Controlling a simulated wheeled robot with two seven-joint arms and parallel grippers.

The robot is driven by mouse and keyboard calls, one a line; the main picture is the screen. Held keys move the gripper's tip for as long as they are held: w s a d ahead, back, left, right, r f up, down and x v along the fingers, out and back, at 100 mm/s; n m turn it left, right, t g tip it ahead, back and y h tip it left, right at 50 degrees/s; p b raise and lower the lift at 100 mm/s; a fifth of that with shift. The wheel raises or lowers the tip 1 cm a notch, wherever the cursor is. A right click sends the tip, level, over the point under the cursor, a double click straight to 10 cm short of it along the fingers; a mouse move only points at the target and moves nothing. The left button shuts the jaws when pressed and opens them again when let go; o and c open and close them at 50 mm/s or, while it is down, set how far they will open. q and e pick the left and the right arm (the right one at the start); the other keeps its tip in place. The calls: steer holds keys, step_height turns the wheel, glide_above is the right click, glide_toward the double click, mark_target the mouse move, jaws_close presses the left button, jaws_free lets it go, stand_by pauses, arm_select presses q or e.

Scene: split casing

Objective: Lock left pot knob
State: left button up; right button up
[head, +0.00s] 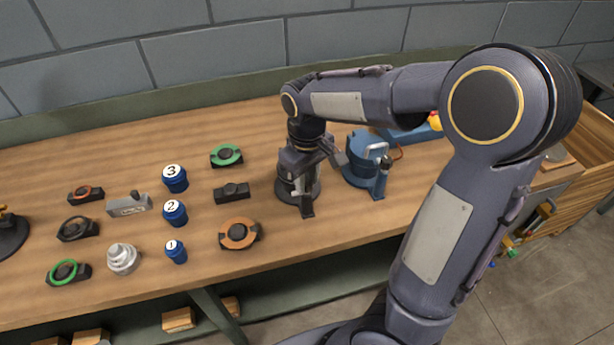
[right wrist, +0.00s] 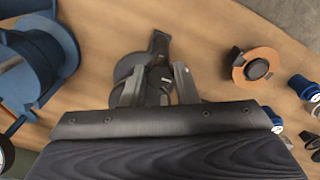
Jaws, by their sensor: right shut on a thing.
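A dark grey round pot (head: 312,191) stands on the workbench, just left of a blue pot (head: 359,177). My right gripper (head: 299,182) reaches down over the dark pot and is shut on its knob. In the right wrist view the right gripper (right wrist: 158,84) has its two fingers on either side of the small dark knob (right wrist: 157,77) on top of the dark pot (right wrist: 126,67). My left gripper is not in view.
The blue pot also shows close by at the left of the right wrist view (right wrist: 65,45). An orange ring knob (head: 239,234), a black block (head: 232,192) and numbered blue cylinders (head: 174,213) stand to the left. Bare wood lies in front of the dark pot.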

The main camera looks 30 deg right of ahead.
steer(key=shift+c, duration=0.5)
steer(key=shift+m, duration=0.3)
steer(key=m+p, duration=0.1)
steer(key=m, duration=0.2)
steer(key=m+p, duration=0.1)
steer(key=m, duration=0.4)
steer(key=shift+m, duration=0.3)
steer(key=m+p, duration=0.1)
steer(key=m, duration=0.3)
steer(key=m+p, duration=0.1)
steer(key=m, duration=0.3)
steer(key=shift+m, duration=0.4)
steer(key=o, duration=1)
